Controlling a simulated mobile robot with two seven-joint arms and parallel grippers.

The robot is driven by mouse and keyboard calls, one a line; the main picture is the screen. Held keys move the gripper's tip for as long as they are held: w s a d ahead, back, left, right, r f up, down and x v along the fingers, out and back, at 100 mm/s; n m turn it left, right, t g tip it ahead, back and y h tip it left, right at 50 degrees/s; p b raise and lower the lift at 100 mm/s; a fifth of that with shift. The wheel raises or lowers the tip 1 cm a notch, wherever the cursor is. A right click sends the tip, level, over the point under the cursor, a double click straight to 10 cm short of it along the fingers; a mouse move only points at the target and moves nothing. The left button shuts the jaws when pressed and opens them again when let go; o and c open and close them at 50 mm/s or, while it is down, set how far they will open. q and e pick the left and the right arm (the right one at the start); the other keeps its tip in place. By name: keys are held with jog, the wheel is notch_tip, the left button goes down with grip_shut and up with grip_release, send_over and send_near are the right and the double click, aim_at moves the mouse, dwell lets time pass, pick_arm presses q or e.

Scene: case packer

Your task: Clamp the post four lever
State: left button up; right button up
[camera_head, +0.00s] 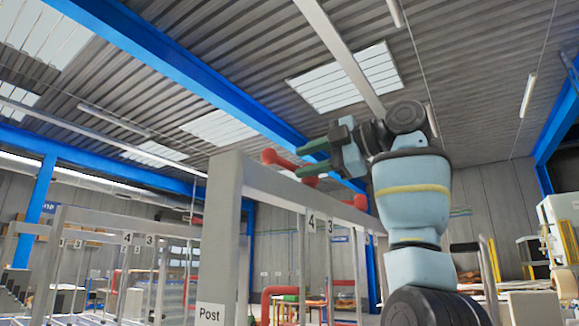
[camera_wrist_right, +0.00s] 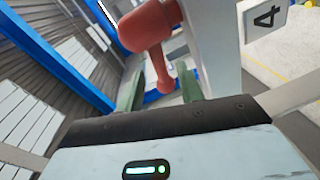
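The red post four lever (camera_head: 285,163) sits on top of the grey frame, near the plate marked 4 (camera_head: 311,222). In the right wrist view the lever (camera_wrist_right: 150,28) has a thick red body and a thinner arm ending in a rounded tip, beside the number 4 plate (camera_wrist_right: 265,18). My right gripper (camera_head: 308,158) has green fingers pointing left toward the lever. In the right wrist view the fingers (camera_wrist_right: 160,92) stand apart with the lever's thin end between them; I cannot tell whether either touches it. My left gripper is not in view.
Another red lever (camera_head: 357,202) is farther right, near the number 3 plate (camera_head: 330,226). Similar frames with numbered plates stand at the left.

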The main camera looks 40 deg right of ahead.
aim_at(293, 165)
jog(key=shift+x, duration=2.3)
jog(key=shift+r, duration=0.1)
grip_shut()
